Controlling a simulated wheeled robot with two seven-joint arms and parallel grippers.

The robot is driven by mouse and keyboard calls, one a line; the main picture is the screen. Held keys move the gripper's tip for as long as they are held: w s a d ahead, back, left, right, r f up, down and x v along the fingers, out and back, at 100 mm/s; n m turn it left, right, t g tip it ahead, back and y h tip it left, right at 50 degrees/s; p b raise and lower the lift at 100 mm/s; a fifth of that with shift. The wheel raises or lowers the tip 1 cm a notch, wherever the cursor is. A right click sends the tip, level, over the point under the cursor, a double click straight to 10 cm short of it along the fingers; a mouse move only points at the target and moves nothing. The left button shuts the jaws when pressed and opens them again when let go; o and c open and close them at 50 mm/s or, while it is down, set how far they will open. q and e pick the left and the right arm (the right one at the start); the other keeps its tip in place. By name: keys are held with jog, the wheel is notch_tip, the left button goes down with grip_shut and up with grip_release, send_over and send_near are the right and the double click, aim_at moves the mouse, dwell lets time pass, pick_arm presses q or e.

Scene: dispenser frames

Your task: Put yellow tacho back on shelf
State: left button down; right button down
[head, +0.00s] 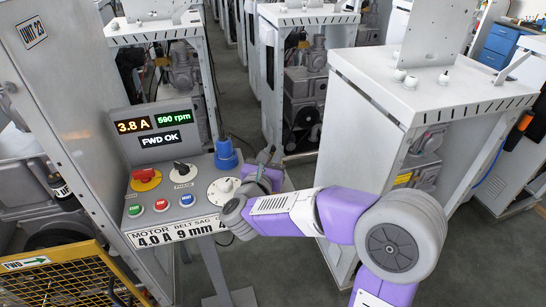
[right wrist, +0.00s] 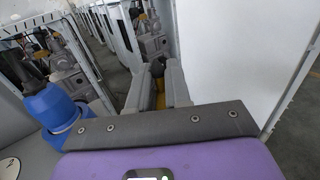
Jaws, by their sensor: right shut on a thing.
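My right gripper (head: 266,160) reaches in from the right, just right of the control panel. In the right wrist view its two grey fingers (right wrist: 158,88) are shut on a narrow yellow and dark thing, the yellow tacho (right wrist: 160,100). Only a strip of the tacho shows between the fingers; most of it is hidden. In the head view my wrist and fingers cover it, and I cannot make it out there. I cannot identify the shelf for certain in either view. My left gripper is not in view.
The control panel (head: 172,190) has displays, buttons and dials. A blue socket-like thing (head: 226,155) with a cable stands at its right end, close to my gripper; it also shows in the wrist view (right wrist: 55,108). A white cabinet (head: 365,130) stands right. A yellow mesh guard (head: 75,275) is lower left.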

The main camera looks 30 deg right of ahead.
jog(key=shift+f+b, duration=0.15)
jog(key=shift+b, duration=0.15)
jog(key=c, duration=1.1)
grip_release()
jog(key=shift+o, duration=0.2)
jog(key=shift+r+p, duration=0.2)
jog(key=shift+p, duration=0.1)
jog(key=shift+s+a, duration=0.2)
jog(key=shift+a, duration=0.1)
jog(key=v, duration=1.1)
jog(key=shift+s, duration=0.15)
